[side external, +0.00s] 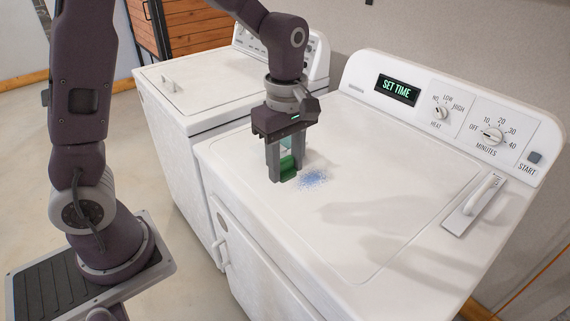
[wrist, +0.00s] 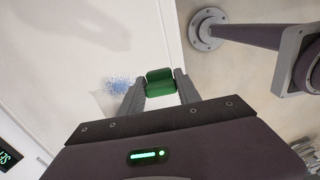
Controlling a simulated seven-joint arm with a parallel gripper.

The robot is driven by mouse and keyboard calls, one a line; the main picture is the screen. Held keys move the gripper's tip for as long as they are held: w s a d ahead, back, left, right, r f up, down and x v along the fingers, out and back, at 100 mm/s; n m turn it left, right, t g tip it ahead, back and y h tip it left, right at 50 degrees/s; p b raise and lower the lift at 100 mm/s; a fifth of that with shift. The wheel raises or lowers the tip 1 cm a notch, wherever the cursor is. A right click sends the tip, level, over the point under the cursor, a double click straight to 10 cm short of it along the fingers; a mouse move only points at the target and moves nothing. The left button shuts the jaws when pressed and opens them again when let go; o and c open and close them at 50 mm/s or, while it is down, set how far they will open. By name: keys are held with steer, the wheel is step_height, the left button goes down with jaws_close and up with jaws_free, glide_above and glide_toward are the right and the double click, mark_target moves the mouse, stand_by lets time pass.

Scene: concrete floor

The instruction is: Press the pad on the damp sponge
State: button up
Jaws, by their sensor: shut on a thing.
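My gripper (side external: 284,172) points down over the white top of the right-hand machine, near its left edge. It is shut on a green block (side external: 288,163), which also shows between the two fingers in the wrist view (wrist: 160,82). I take the block to be the pad, but its underside is hidden. The fingertips are close to the top; I cannot tell if they touch it. A patch of blue specks (side external: 314,178) lies on the white top just right of the gripper; it is left of the block in the wrist view (wrist: 118,86). I can make out no separate sponge.
The white machine (side external: 400,240) has a rear panel with a SET TIME display (side external: 397,90), a heat knob (side external: 440,112), a minutes knob (side external: 492,135) and a start button (side external: 535,157). A second white machine (side external: 178,130) stands left. The top right of the patch is clear.

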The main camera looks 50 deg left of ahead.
steer(key=w+a, duration=0.6)
steer(key=w, duration=0.1)
glide_toward(289, 143)
steer(key=shift+w+f, duration=0.1)
steer(key=shift+f, duration=2.65)
steer(key=shift+f, duration=0.25)
steer(key=shift+f, duration=0.35)
step_height(289, 143, up, 7)
steer(key=shift+r, duration=0.15)
